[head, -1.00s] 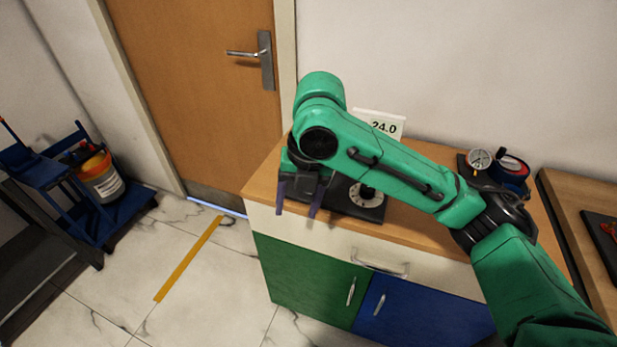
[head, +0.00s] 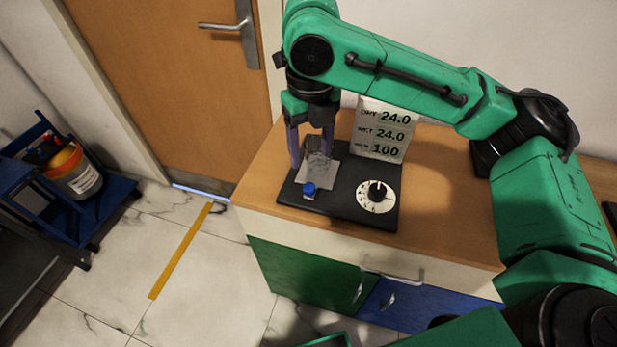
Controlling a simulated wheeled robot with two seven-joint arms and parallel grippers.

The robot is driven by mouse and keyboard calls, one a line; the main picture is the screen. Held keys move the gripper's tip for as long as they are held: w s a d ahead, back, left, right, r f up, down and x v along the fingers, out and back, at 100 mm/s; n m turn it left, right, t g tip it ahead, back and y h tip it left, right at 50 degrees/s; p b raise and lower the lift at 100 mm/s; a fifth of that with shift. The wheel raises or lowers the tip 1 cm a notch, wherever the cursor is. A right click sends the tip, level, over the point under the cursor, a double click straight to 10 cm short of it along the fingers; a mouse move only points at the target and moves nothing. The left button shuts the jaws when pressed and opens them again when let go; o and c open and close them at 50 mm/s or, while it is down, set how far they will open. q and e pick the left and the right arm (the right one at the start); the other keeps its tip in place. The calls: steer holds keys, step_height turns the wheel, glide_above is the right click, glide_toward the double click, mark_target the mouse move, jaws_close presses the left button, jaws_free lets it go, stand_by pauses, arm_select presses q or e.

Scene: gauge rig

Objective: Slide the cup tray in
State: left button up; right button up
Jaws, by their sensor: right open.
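A black rig base (head: 342,206) lies on the wooden cabinet top. On its left part is a light grey square plate (head: 327,181), which looks like the cup tray. A clear cup (head: 318,166) appears to stand on it. A blue knob (head: 309,189) sits at the front edge of the plate. My right gripper (head: 311,159) points down over the plate, with its two purple fingers apart. The cup shows between and just below the fingers; I cannot tell whether they touch it. My left gripper is out of view.
A white dial (head: 377,196) with a black knob is on the right of the base. A sign (head: 382,130) reading 24.0, 24.0 and 100 stands behind. The cabinet top (head: 440,215) is bare to the right. A blue cart (head: 110,205) stands at far left.

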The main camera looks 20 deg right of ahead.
mark_target(309, 186)
steer(key=f, duration=0.7)
steer(key=w+f, duration=0.1)
steer(key=f, duration=0.2)
steer(key=shift+f, duration=0.15)
steer(key=shift+s+f, duration=0.1)
steer(key=shift+f, duration=0.15)
jaws_close()
stand_by(0.5)
